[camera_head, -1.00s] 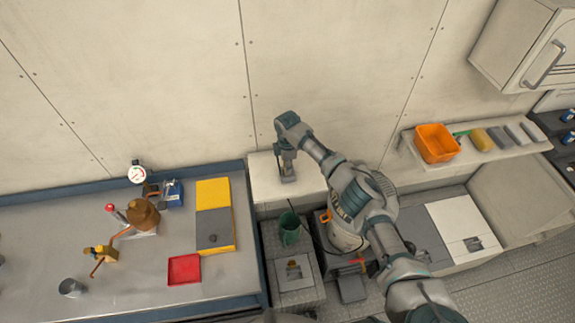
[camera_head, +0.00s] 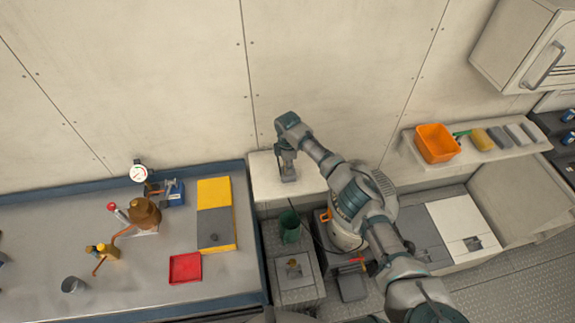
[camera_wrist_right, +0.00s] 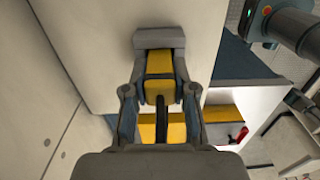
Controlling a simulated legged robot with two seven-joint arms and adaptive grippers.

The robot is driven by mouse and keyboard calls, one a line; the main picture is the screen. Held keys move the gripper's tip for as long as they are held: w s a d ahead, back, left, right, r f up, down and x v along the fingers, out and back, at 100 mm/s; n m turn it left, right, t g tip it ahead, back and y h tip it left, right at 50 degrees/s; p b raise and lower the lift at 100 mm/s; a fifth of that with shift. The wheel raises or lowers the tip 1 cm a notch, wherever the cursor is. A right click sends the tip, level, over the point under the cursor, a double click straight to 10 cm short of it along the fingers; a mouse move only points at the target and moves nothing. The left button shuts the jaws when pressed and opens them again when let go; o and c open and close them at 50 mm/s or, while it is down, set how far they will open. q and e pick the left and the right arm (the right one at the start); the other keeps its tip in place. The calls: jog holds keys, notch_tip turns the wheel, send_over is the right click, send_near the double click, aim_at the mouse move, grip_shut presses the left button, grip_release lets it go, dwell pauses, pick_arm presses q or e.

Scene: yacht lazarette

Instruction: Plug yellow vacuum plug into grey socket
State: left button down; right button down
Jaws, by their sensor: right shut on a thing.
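My right gripper (camera_head: 288,167) points down at the white ledge by the wall in the head view. In the right wrist view its two fingers (camera_wrist_right: 160,105) are shut on the yellow vacuum plug (camera_wrist_right: 158,68). A dark cord (camera_wrist_right: 161,122) runs back from the plug between the fingers. The plug's far end meets the grey socket (camera_wrist_right: 158,38) on a pale surface. I cannot tell how deep the plug sits in it. In the head view the plug is largely hidden by the gripper, and a grey base (camera_head: 289,177) shows below it. My left gripper is not in view.
A green cup (camera_head: 290,227) stands below the ledge. An orange bin (camera_head: 437,143) sits on the right shelf.

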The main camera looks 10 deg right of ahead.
jog(key=c, duration=0.9)
grip_release()
jog(key=shift+o, duration=0.2)
jog(key=shift+r, duration=0.25)
notch_tip(320, 180, up, 11)
jog(key=shift+w+r, duration=0.1)
jog(key=shift+r, duration=0.05)
